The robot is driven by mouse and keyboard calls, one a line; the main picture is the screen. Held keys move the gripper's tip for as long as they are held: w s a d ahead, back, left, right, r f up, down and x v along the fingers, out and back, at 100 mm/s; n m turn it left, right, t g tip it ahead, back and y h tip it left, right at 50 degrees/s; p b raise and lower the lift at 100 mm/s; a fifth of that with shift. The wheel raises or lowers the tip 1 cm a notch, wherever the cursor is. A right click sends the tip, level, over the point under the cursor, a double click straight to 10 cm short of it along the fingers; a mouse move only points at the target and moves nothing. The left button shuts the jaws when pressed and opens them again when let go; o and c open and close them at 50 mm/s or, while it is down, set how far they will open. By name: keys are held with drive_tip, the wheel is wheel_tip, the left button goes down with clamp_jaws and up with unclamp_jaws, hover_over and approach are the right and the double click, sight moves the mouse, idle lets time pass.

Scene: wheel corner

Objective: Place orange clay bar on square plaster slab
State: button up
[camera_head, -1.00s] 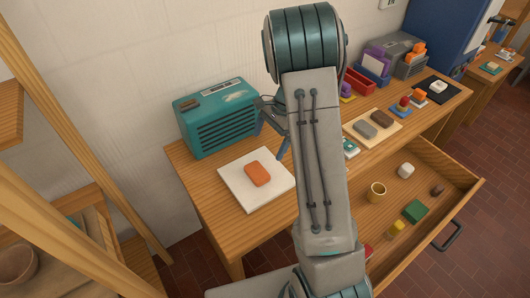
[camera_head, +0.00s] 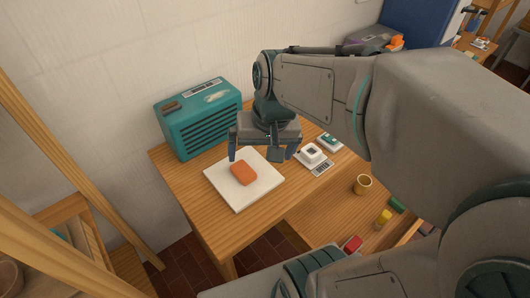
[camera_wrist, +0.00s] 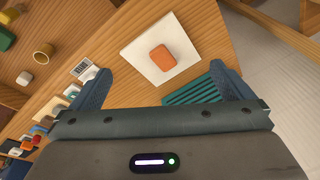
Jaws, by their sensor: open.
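The orange clay bar (camera_head: 244,173) lies flat on the square plaster slab (camera_head: 262,188), near its middle. In the wrist view the bar (camera_wrist: 162,57) and the white slab (camera_wrist: 136,47) lie beyond the fingertips, with nothing covering the bar. My gripper (camera_head: 262,156) is open and empty. It hangs above the table near the slab's far right side, apart from the bar. Its two fingers also show in the wrist view (camera_wrist: 163,82), spread wide.
A teal radio (camera_head: 200,118) stands behind the slab. Bare wood lies in front of the slab.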

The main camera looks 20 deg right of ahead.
drive_tip(key=shift+s+d+r+n+t+h, duration=0.1)
drive_tip(key=shift+s+n+t+h, duration=0.2)
drive_tip(key=shift+s+n, duration=0.65)
drive_tip(key=shift+s+r+n+t+h, duration=0.1)
drive_tip(key=shift+s+n+t+h, duration=0.25)
drive_tip(key=shift+s, duration=0.95)
